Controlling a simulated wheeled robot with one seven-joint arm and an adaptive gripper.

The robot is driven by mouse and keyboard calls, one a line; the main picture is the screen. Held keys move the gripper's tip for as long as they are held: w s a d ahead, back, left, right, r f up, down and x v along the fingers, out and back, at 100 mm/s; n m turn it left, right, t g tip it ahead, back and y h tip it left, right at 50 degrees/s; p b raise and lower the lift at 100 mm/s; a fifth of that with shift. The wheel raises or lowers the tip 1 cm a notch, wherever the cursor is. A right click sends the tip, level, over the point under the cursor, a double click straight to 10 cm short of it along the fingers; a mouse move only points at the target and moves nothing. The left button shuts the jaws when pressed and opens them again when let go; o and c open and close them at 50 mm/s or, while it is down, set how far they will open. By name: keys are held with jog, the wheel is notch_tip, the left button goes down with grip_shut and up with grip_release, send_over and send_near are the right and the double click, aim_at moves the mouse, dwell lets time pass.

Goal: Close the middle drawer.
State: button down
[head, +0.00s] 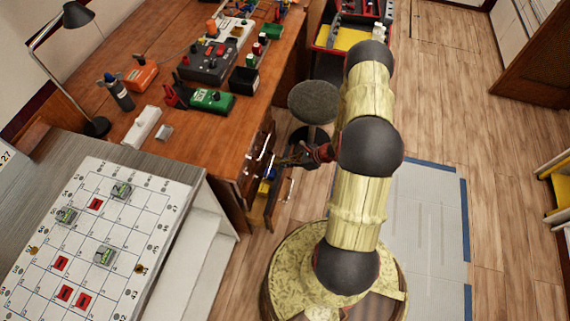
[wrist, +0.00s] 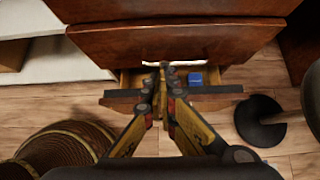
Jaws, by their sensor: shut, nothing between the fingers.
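The wooden desk (head: 215,135) has a column of drawers with pale handles facing my arm. One drawer (head: 273,200) below the closed fronts stands pulled out. In the wrist view its dark front edge (wrist: 218,90) runs crosswise, and a blue block (wrist: 195,79) lies inside. A closed drawer front (wrist: 180,42) with a pale handle is just above it. I cannot tell for sure which level the open drawer is. My gripper (wrist: 164,68) is shut and empty, its fingers crossing over the open drawer's front edge in the picture. It also shows at the drawers in the head view (head: 302,158). Contact is unclear.
A round stool (head: 313,102) stands close behind my gripper; its dark base (wrist: 265,120) is right of the drawer. A white cabinet with a numbered board (head: 120,225) is left of the desk. Red-edged crates (head: 345,38) stand beyond. The floor to the right is mostly clear.

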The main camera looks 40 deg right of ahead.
aim_at(260, 164)
jog(key=shift+w+a+f+b, duration=0.45)
jog(key=shift+w+a+f, duration=0.4)
jog(key=shift+w, duration=0.3)
jog(key=shift+w+a+f+b, duration=0.4)
jog(key=shift+w+a+f, duration=0.35)
jog(key=shift+w+a, duration=0.35)
jog(key=shift+w+a+f+b, duration=0.45)
jog(key=shift+w+a+f, duration=0.35)
jog(key=shift+w, duration=0.4)
jog(key=shift+w+a+b, duration=0.4)
jog(key=shift+w+a, duration=0.35)
jog(key=shift+w, duration=0.2)
